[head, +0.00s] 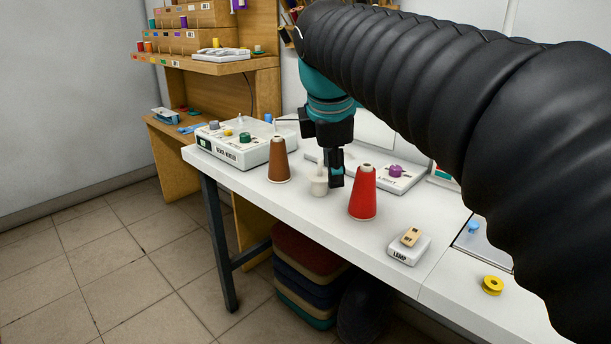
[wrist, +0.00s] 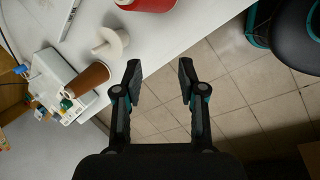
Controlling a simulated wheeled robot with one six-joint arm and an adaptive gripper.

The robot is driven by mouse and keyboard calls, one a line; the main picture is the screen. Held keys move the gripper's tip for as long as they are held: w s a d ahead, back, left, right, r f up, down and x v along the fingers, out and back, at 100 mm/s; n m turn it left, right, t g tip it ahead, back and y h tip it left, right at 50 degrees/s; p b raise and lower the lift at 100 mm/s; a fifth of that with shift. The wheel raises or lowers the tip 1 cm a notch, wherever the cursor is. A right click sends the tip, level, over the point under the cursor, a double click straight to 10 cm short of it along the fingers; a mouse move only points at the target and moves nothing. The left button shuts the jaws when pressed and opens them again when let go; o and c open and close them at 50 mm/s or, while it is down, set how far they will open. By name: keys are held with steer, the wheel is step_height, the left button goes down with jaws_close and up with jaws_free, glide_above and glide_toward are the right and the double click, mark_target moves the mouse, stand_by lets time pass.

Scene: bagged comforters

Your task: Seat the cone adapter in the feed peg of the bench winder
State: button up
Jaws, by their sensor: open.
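A small off-white piece with a flange and stem, which looks like the cone adapter (head: 319,186), is on the white table between a brown cone and a red cone. It also shows in the wrist view (wrist: 111,43), left of the fingers. My gripper (head: 336,178) points down just right of it in the head view. In the wrist view my gripper (wrist: 160,76) is open and empty, its fingers over the table edge and floor. A white machine with a display and coloured knobs, perhaps the bench winder (head: 232,152), stands at the table's left end. I cannot make out its feed peg.
The brown cone (head: 279,162) and red cone (head: 362,194) stand on either side of the piece. A white device with a purple spool (head: 396,172) is behind. A small labelled box (head: 408,250) and yellow bobbin (head: 492,286) lie right. The front table edge (head: 300,222) is near.

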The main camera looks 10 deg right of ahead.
mark_target(319, 160)
steer(key=w+a+r+n+g+h, duration=0.1)
steer(key=w+a+r+n, duration=0.2)
steer(key=w+r+n, duration=0.5)
steer(key=shift+n, duration=0.8)
steer(key=x, duration=0.5)
steer(key=w+x, duration=0.1)
steer(key=x, duration=0.9)
steer(key=shift+w+d+f, duration=0.1)
steer(key=shift+w, duration=0.2)
jaws_close()
